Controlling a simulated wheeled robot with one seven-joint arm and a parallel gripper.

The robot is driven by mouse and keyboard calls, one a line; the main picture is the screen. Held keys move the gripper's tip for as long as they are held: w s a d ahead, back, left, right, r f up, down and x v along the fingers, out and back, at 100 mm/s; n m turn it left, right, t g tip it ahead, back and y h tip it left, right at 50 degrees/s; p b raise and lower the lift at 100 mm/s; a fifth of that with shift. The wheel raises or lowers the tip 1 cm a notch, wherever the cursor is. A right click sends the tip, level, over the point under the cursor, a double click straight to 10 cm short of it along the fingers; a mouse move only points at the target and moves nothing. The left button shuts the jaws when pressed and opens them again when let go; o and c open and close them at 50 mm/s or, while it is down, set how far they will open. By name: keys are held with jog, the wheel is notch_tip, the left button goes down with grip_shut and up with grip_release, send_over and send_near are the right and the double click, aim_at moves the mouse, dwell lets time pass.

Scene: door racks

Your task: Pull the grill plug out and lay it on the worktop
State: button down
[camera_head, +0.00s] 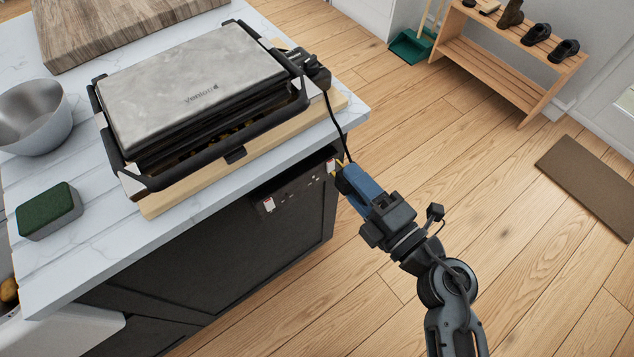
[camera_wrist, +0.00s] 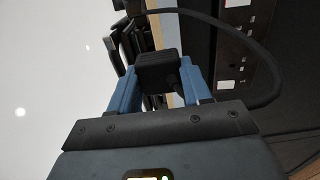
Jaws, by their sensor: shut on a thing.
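The grill (camera_head: 190,95), with a grey lid and black frame, stands closed on a wooden board on the white worktop (camera_head: 260,190). My gripper (camera_head: 342,174), with blue fingers, is just off the worktop's right-hand corner, beside the dark cabinet front. In the wrist view my gripper (camera_wrist: 160,85) is shut on the black grill plug (camera_wrist: 157,70), which sits between the blue fingers. The black cord (camera_head: 335,120) runs from the grill's right side down to the gripper. The plug's front is hidden, so I cannot tell whether it touches a socket.
A socket panel (camera_head: 302,186) is on the cabinet front under the worktop edge. A metal bowl (camera_head: 33,118), a green-topped sponge (camera_head: 48,211) and a cutting board (camera_head: 110,30) are on the worktop. Bare worktop shows along the front edge. A shoe rack (camera_head: 510,55) stands farther back.

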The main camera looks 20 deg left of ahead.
notch_tip(320, 180, up, 6)
dwell(0.9)
jog(key=s+a, duration=1.1)
jog(key=s, duration=0.3)
jog(key=s+a, duration=1.1)
jog(key=s, duration=0.4)
jog(key=shift+a, duration=0.25)
dwell(2.3)
jog(key=m+b, duration=0.1)
jog(key=m, duration=1.7)
